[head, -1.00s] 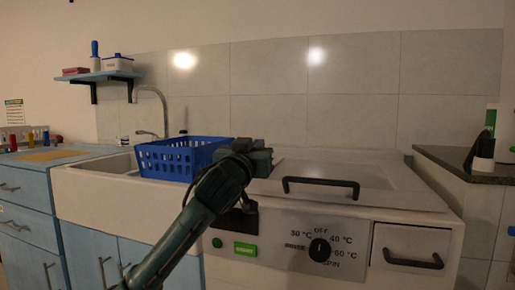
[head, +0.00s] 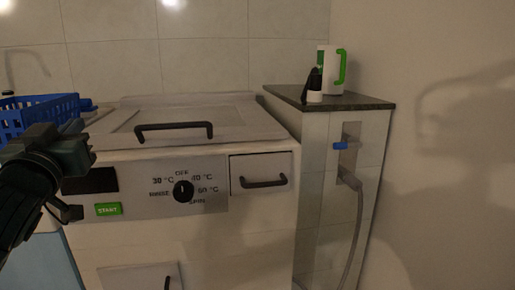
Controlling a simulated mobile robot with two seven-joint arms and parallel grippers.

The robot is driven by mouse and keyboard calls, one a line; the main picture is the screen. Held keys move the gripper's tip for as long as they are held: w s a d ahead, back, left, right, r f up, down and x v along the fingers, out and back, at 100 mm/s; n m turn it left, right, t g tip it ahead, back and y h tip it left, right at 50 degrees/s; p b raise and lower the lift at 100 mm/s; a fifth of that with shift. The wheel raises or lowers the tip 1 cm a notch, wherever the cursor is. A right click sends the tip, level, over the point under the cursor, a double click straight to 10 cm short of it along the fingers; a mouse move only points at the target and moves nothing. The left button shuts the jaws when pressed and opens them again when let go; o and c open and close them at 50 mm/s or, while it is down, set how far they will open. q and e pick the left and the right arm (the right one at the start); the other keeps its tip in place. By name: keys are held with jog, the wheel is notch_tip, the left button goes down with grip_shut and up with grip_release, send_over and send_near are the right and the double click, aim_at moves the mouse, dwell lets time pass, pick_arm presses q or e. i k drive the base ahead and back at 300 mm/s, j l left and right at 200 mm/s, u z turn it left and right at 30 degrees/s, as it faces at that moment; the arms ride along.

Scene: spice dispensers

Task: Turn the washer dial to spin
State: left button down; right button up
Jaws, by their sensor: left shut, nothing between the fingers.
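The washer's dial (head: 183,191) is a round black knob on the grey control panel of the white washer (head: 250,233). Labels surround it: OFF above, 30 °C and RINSE to the left, 40 °C and 60 °C to the right, SPIN below. A small pale mark on the knob looks upright, but which end points is too small to tell. My left gripper (head: 82,160) is shut and empty at the left edge, in front of the panel's left end and apart from the dial. It covers part of the dark display. My right gripper is not in view.
A green START button (head: 108,209) lies left of the dial and a drawer with a black handle (head: 263,182) to its right. The lid handle (head: 174,130) sticks up above. A blue basket (head: 38,113) stands at left. A dark counter (head: 350,102) holds a white-and-green jug (head: 329,70).

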aim_at(183, 191)
jog(key=k+j, duration=0.75)
